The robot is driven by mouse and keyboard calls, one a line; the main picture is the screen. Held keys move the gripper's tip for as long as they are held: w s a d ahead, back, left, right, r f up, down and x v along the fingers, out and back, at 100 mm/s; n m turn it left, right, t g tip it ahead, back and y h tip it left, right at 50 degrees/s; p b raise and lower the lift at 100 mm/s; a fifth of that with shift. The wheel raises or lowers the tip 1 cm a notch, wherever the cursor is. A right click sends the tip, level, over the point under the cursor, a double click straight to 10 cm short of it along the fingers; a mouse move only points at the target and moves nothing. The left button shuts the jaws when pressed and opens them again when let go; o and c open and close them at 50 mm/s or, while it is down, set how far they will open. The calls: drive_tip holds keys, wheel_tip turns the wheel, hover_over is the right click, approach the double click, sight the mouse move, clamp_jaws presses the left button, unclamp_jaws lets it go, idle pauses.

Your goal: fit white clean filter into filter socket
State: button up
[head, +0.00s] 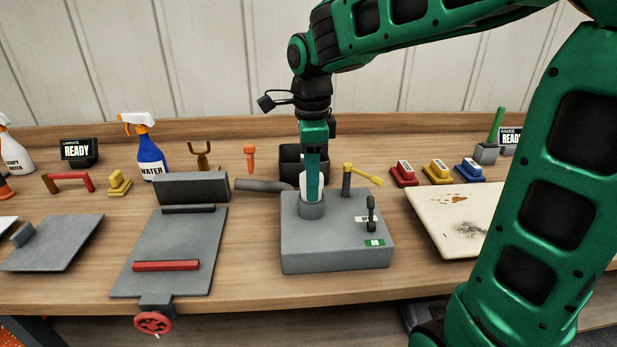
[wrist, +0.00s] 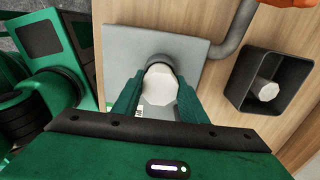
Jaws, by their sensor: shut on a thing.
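My gripper (head: 313,190) points down over the grey machine box (head: 335,245) and is shut on a white filter (head: 303,184). The filter socket (head: 312,209) is a short grey cylinder on top of the box. The filter's lower end is at the socket's mouth; I cannot tell how deep it sits. In the wrist view the white faceted filter (wrist: 160,84) is between the fingers (wrist: 158,98), with the socket's dark rim (wrist: 160,61) just beyond it. Another white filter-like piece (wrist: 268,92) lies in a dark bin (wrist: 243,82).
A stained cream board (head: 425,210) lies right, a grey plate with a red bar (head: 165,266) left. Coloured blocks (head: 437,172) stand behind.

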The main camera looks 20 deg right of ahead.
drive_tip(key=shift+f, duration=0.5)
drive_tip(key=o, duration=1.1)
drive_tip(key=shift+o, duration=0.2)
wheel_tip(320, 180, up, 11)
drive_tip(key=shift+w+f, duration=0.1)
